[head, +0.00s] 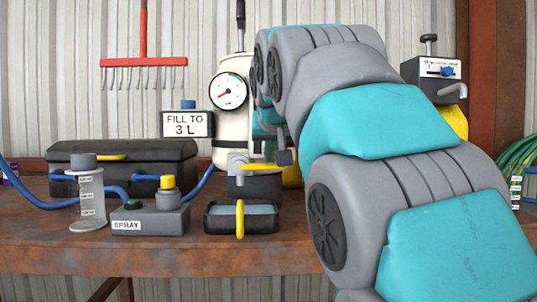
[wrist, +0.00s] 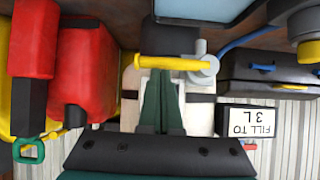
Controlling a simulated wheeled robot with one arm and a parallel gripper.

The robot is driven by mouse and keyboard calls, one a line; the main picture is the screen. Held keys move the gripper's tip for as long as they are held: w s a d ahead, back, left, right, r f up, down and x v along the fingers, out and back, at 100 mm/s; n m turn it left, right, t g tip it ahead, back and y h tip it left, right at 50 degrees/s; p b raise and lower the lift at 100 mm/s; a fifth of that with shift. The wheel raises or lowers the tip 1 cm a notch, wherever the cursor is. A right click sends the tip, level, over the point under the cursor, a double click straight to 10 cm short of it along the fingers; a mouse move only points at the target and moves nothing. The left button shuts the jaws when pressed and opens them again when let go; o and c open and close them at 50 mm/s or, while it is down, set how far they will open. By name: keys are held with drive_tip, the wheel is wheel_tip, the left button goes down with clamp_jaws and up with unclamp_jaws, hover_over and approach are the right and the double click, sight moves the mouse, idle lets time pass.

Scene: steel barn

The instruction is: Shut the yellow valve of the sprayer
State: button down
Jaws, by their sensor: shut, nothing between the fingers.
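The sprayer is a white tank (head: 234,128) with a round gauge (head: 228,91) and a black pump handle on top. Its yellow valve lever (wrist: 172,62) lies crosswise in the wrist view, with its grey fitting (wrist: 206,65) at the right end. My arm hides part of the tank's right side.
A black case (head: 125,158), a grey SPRAY box (head: 150,217), a clear cylinder (head: 90,200) and a tray (head: 212,222) with a yellow bar stand on the rusty bench. A "FILL TO 3 L" sign (head: 187,124) is beside the tank. Red containers (wrist: 83,75) stand at left in the wrist view.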

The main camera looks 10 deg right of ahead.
idle(0.6)
drive_tip(key=w+r+p+v, duration=0.1)
drive_tip(key=r+p+v, duration=0.1)
drive_tip(key=v, duration=1)
drive_tip(key=shift+r+p, duration=0.35)
drive_tip(key=shift+p, duration=0.15)
